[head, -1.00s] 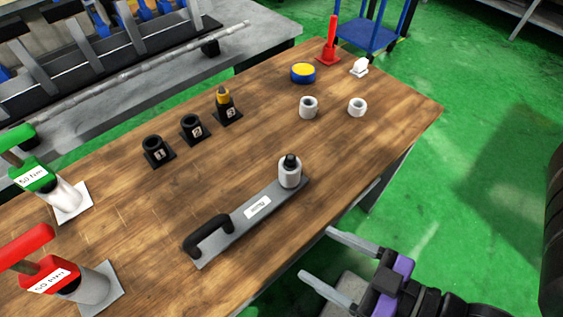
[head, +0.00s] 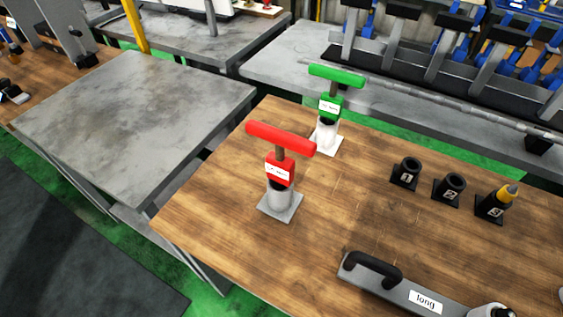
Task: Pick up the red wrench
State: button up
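The red wrench (head: 280,155) stands upright in a light cylindrical holder (head: 281,199) on a square base plate, near the left end of the wooden table. It has a red T-shaped handle on top, a dark shaft and a red block with a white label. Its lower end is hidden inside the holder. My gripper is not in view now.
A similar green wrench (head: 331,98) stands in a white holder just behind. Numbered black sockets (head: 406,173) stand to the right. A grey plate with a black handle (head: 372,266) lies in front right. Bare wooden tabletop (head: 215,190) lies left of the red wrench.

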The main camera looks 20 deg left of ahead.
aim_at(280, 168)
jog(key=u, duration=0.7)
